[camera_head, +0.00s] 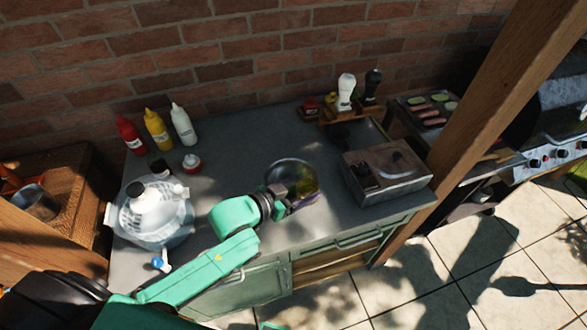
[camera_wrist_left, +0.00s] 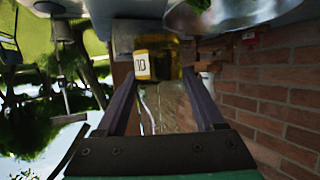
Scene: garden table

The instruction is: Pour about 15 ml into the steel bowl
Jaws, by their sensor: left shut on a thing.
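My left gripper (camera_head: 291,194) is shut on a clear glass container (camera_wrist_left: 172,60) with yellow liquid and a pale label (camera_wrist_left: 142,65). In the left wrist view, the container sits between the two dark fingers of the left gripper (camera_wrist_left: 160,78). The steel bowl (camera_head: 276,173) stands on the dark counter in the head view, directly behind the gripper and partly hidden by the container. Its shiny side also shows at the top of the left wrist view (camera_wrist_left: 235,14). I cannot tell whether liquid is flowing or how much is in the bowl. My right gripper is not in view.
A wood-lidded metal box (camera_head: 388,172) is close on the right.

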